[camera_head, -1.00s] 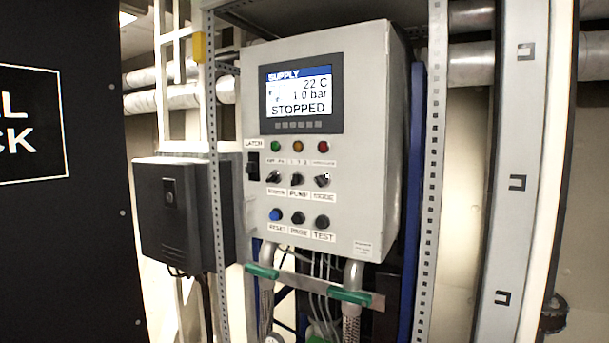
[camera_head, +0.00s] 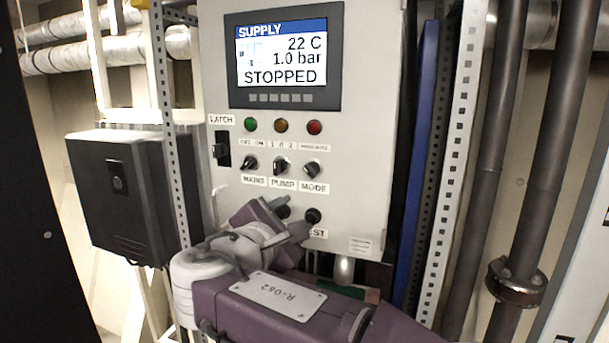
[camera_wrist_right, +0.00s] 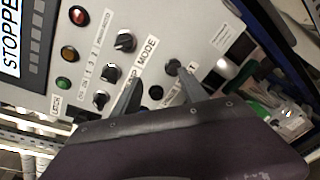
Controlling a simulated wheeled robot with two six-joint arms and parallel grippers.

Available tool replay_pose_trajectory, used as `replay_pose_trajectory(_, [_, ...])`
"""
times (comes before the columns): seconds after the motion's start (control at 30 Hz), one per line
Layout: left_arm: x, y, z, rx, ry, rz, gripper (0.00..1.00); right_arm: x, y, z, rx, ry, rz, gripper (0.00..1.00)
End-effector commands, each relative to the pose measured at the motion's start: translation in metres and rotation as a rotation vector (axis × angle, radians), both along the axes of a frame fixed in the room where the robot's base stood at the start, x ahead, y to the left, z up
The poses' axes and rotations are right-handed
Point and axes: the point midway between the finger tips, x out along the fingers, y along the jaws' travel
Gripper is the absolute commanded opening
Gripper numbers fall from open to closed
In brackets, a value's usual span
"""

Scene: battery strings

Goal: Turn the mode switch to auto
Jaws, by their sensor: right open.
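The mode switch (camera_head: 312,168) is a black rotary knob at the right end of a row of three on the grey control panel (camera_head: 365,130), above its MODE label. In the right wrist view the mode switch (camera_wrist_right: 126,41) is clear of my fingers. My right gripper (camera_head: 287,217) is in front of the panel, below the knob row, and hides part of the lower button row. In the wrist view the gripper (camera_wrist_right: 157,76) is open, with nothing between its fingers. My left gripper is not in view.
The pump knob (camera_head: 282,166) and mains knob (camera_head: 249,165) sit left of the mode switch. A latch switch (camera_head: 222,151) is further left. The display (camera_head: 284,57) reads STOPPED. Perforated posts (camera_head: 447,190) flank the panel, and a black box (camera_head: 125,195) hangs at left.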

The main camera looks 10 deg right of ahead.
Motion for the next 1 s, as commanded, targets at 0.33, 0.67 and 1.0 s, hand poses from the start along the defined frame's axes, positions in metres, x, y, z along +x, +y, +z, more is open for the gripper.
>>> replay_pose_trajectory(0.33, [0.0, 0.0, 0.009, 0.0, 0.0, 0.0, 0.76, -0.01, 0.006, 0.066, -0.098, -0.118, -0.011, 0.51])
replay_pose_trajectory(0.67, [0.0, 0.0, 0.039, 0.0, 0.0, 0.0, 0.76, 0.043, -0.031, 0.067, -0.098, -0.114, -0.012, 0.51])
replay_pose_trajectory(1.0, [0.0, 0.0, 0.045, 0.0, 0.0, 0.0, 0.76, 0.061, -0.042, 0.062, -0.095, -0.115, -0.007, 0.51])
